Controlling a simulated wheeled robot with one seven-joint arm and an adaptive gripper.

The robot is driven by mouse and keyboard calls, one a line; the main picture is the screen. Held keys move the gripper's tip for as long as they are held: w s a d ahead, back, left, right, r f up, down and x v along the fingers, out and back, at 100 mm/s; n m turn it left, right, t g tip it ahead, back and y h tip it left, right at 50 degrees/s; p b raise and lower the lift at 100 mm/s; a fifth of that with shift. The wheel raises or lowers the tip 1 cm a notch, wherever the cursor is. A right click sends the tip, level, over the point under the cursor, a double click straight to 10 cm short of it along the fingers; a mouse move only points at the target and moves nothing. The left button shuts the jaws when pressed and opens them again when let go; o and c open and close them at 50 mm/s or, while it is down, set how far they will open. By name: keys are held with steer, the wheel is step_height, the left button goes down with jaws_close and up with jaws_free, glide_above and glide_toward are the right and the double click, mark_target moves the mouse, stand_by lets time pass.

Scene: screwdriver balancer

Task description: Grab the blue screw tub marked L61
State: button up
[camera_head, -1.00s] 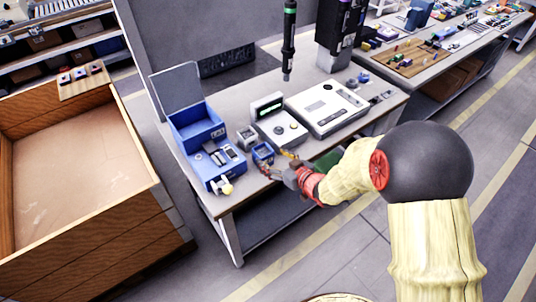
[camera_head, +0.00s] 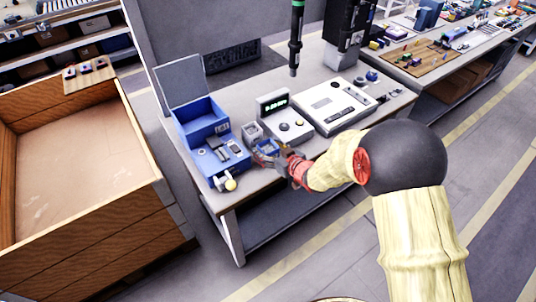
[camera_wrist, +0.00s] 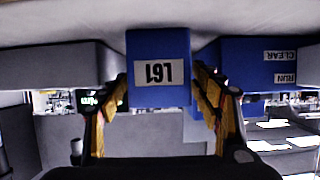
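The blue screw tub (camera_head: 266,145) stands on the workbench near its front edge. In the wrist view, which is upside down, the blue tub (camera_wrist: 158,44) shows its white L61 label facing me. My gripper (camera_head: 270,154) is at the near side of the tub. In the wrist view my gripper (camera_wrist: 160,88) has one yellow finger on each side of the tub, spread about as wide as it. The fingertips are close to its sides, and no firm contact shows. The far parts of the fingers are hidden in the head view.
A grey tub (camera_head: 252,132) stands just behind the blue one. A blue unit (camera_head: 217,151) with an open bin is to the left. A display box (camera_head: 287,124) and a white console (camera_head: 331,105) stand behind. A black screwdriver (camera_head: 297,38) hangs above. A wooden crate (camera_head: 138,205) is at left.

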steer(key=c, duration=1.2)
